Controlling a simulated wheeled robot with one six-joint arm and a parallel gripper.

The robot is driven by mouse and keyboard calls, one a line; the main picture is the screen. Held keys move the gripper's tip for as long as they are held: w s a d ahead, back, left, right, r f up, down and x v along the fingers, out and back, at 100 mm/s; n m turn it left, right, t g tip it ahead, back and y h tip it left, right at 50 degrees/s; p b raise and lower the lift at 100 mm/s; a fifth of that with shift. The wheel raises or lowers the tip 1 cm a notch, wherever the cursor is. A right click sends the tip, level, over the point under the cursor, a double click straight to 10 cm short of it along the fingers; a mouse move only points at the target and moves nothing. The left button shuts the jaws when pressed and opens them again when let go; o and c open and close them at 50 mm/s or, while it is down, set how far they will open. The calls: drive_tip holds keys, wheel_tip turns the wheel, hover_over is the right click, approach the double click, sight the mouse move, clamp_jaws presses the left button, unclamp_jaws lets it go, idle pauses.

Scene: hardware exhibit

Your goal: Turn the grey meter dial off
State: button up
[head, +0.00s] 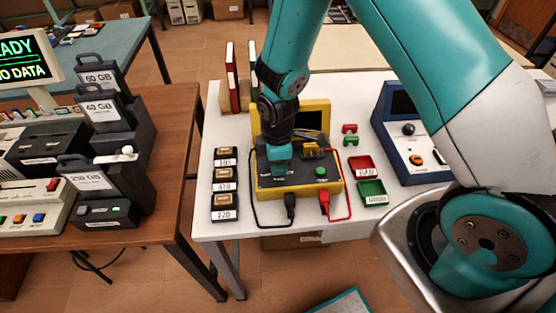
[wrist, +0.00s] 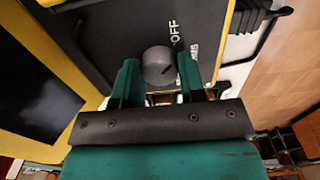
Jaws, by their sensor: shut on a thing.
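The grey meter dial (wrist: 158,65) sits on the dark panel of the yellow meter, between my fingers in the wrist view. The white "OFF" label is printed on the panel beside it. A small mark on the dial points toward the OFF side, but its exact alignment is hard to tell. My gripper (wrist: 160,78) is shut on the dial, a teal finger on each side. In the head view my gripper (head: 279,158) comes down onto the left part of the yellow meter (head: 334,188) and hides the dial. A green button (head: 321,171) is on the meter's right.
Red (head: 364,168) and green (head: 371,192) trays and a blue console (head: 408,130) stand right. Books (head: 232,80) stand behind.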

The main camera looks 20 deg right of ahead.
idle(0.3)
drive_tip(key=o, duration=0.9)
drive_tip(key=shift+r, duration=0.1)
wheel_tip(320, 180, up, 17)
drive_tip(key=shift+r+b, duration=0.15)
drive_tip(key=shift+b, duration=0.4)
drive_tip(key=s+a+r+m+y, duration=0.1)
drive_tip(key=s+r+m, duration=0.1)
drive_tip(key=s, duration=0.4)
drive_tip(key=s+a+r+m+y, duration=0.1)
drive_tip(key=s+a+r+m, duration=0.1)
drive_tip(key=s+r, duration=0.3)
drive_tip(key=s+a+r+m+y, duration=0.1)
drive_tip(key=s+r+m+y, duration=0.1)
drive_tip(key=s, duration=0.5)
drive_tip(key=shift+s+a+r+m, duration=0.2)
drive_tip(key=shift+s+r+m, duration=0.15)
drive_tip(key=shift+r+m, duration=0.4)
